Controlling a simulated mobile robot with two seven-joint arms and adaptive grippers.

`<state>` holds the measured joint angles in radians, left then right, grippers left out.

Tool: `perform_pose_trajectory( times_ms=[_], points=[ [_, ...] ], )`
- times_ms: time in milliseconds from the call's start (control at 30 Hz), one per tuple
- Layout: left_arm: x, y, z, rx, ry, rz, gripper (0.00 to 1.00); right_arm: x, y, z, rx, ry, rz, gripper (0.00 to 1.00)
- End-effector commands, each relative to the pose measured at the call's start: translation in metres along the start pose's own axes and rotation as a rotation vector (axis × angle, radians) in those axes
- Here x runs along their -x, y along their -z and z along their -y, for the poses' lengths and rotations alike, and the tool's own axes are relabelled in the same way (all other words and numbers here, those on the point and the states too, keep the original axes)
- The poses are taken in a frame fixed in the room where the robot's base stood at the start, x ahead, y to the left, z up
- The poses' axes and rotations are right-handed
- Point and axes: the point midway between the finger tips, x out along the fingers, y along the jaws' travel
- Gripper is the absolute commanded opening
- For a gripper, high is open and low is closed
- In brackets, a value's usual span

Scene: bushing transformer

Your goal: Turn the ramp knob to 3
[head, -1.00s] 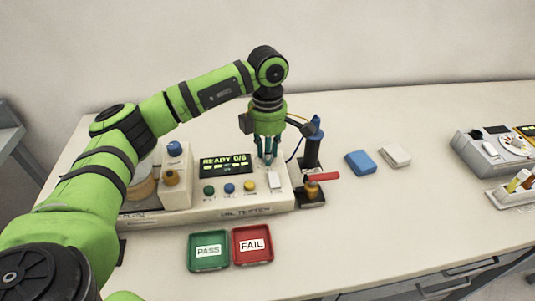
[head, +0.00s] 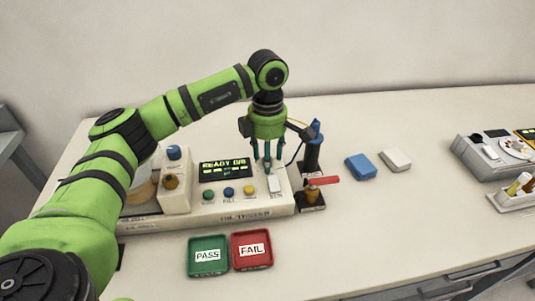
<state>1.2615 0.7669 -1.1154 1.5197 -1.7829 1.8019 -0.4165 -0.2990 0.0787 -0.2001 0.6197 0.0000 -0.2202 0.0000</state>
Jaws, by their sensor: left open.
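The tester (head: 235,209) is a cream box on the bench with a lit display (head: 224,170) that reads READY and a count. On its raised left block are a blue knob (head: 173,152) and an amber knob (head: 171,181). Their labels are too small to read, so I cannot tell which is the ramp knob or its setting. My left gripper (head: 267,168) points down over the tester's right end, with its fingers apart, just behind a white switch (head: 275,184). It is well to the right of both knobs. Whether its fingertips touch anything is unclear. My right gripper is out of view.
Green, blue and yellow buttons (head: 249,190) line the tester's front. A black post (head: 312,155) and a red-handled part (head: 322,181) stand at its right. A green PASS tray (head: 208,269) and red FAIL tray (head: 252,264) lie in front. Blue and white blocks (head: 361,167) lie right.

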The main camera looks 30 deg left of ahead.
Motion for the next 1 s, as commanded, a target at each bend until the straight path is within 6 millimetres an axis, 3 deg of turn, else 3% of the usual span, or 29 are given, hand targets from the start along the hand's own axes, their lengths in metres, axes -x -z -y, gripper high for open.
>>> perform_pose_trajectory(
  times_ms=[167, 633, 800, 1000],
  points=[
    [0.012, -0.001, -0.001, 0.001, -0.002, 0.003, 0.48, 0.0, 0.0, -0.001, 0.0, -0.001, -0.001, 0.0],
    [0.104, 0.0, 0.0, 0.001, -0.003, 0.002, 0.48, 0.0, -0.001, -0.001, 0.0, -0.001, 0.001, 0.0],
    [0.118, 0.0, 0.0, 0.0, -0.001, 0.001, 0.48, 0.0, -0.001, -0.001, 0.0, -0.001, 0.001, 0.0],
    [0.12, 0.0, 0.0, -0.001, 0.001, 0.0, 0.48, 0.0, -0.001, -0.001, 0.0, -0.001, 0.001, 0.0]
  ],
)
